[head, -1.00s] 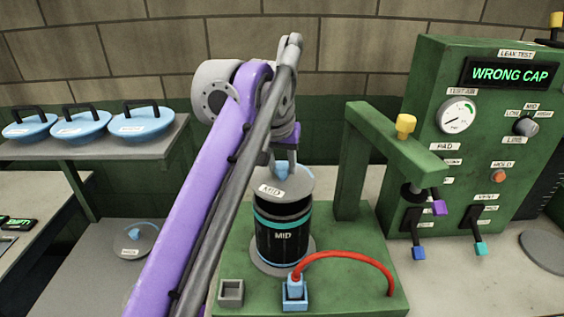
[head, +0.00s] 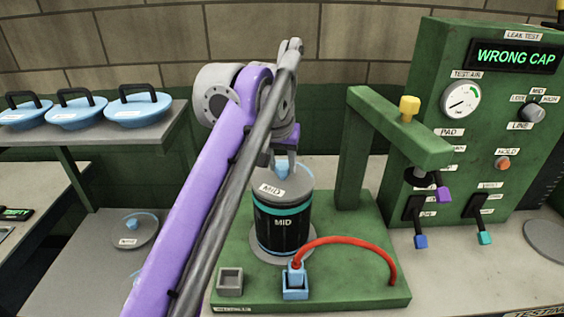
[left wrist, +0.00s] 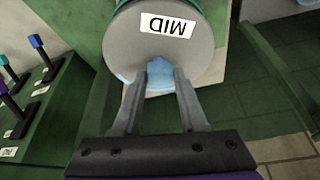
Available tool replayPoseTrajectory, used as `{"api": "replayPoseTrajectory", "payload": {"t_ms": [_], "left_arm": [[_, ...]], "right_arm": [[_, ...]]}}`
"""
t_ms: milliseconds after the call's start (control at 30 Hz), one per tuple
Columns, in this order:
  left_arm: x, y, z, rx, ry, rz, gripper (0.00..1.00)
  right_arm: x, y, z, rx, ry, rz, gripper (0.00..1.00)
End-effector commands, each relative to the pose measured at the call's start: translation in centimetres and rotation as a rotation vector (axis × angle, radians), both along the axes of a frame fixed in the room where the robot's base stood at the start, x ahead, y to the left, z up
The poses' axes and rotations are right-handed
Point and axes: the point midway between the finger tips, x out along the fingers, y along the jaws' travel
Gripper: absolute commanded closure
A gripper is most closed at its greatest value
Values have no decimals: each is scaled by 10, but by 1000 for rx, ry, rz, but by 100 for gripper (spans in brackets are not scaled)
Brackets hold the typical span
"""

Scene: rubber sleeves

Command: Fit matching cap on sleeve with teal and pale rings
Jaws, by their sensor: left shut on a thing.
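The black sleeve (head: 283,234), labelled MID with a teal ring near its top, stands upright on the green fixture. I cannot clearly make out a pale ring. A grey cap (head: 298,183), labelled MID with a blue knob, rests on or just at the sleeve's top, roughly centred. Any small gap is too fine to tell. My left gripper (head: 284,164) is above the cap, shut on its knob. In the left wrist view the cap (left wrist: 196,58) shows its label, with the knob (left wrist: 160,75) between the fingers. My right gripper is out of view.
The green test fixture (head: 341,285) has an overhanging arm (head: 400,128) right of the sleeve and a red hose (head: 349,241) in front. The leak test panel (head: 455,60) reads WRONG CAP. Blue lids (head: 138,108) fill the left shelf; another cap (head: 133,231) lies below.

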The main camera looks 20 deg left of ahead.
Motion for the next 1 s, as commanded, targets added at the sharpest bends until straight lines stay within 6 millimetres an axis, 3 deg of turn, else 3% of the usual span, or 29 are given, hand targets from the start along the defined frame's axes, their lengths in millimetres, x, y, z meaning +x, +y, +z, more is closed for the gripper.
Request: {"api": "replayPoseTrajectory", "payload": {"t_ms": [33, 67, 233, 633, 1000], "left_arm": [[0, 0, 0, 0, 0, 0, 100], [0, 0, 0, 0, 0, 0, 53], [0, 0, 0, 0, 0, 0, 23], [-3, 0, 9, 0, 0, 0, 23], [-30, -1, 75, 0, -1, 0, 23]], "right_arm": [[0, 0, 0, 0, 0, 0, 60], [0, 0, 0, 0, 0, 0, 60], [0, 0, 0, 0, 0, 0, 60], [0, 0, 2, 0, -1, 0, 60], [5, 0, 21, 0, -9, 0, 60]]}}
